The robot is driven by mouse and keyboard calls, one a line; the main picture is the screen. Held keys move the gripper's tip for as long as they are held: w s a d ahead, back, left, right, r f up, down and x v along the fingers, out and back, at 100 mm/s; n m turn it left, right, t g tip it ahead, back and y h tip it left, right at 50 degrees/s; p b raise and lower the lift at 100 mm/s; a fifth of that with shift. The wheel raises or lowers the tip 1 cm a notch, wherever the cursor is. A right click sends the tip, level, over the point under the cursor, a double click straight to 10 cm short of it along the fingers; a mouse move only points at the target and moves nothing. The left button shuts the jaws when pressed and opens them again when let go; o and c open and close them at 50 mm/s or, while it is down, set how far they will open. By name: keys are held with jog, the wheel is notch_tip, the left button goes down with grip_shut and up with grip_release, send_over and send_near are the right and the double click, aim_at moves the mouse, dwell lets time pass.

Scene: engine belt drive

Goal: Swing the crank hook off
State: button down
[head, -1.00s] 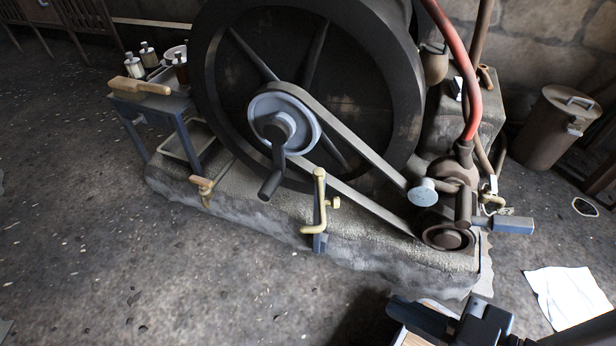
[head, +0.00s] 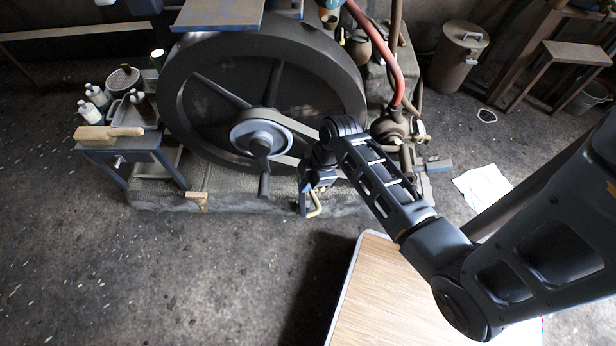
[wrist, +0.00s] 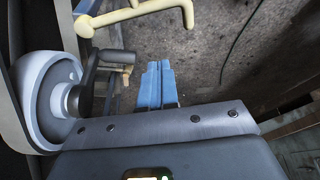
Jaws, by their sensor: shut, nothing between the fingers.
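The cream-yellow crank hook (head: 315,205) is low in front of the flywheel, largely hidden behind my arm in the head view. In the wrist view the hook (wrist: 138,13) crosses the top edge, with its curved end hanging down on the right. My gripper (wrist: 157,84) shows there as two blue fingers shut together, empty, below the hook in the picture and apart from it. The crank (head: 264,183) hangs down from the pale pulley hub, left of my gripper; it also shows at the left of the wrist view (wrist: 89,85).
The large dark flywheel (head: 172,110) stands behind, with the pale pulley (head: 250,133) in front. A blue side table (head: 135,147) with bottles and a brush is at the left. A wood-topped table (head: 385,300) is below my arm. The front left floor is clear.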

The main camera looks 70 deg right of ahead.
notch_tip(320, 180, down, 8)
jog(key=d, duration=0.1)
jog(key=shift+w+d+n+y, duration=0.2)
jog(key=shift+d+n+y, duration=0.15)
jog(key=shift+n+y, duration=0.05)
dwell(0.5)
jog(key=s+d+n+g+b, duration=0.1)
jog(key=s+d+n, duration=0.1)
jog(key=n, duration=0.1)
jog(key=shift+s+d+y, duration=0.25)
jog(key=shift+d+y, duration=0.05)
jog(key=shift+d, duration=0.15)
dwell(0.4)
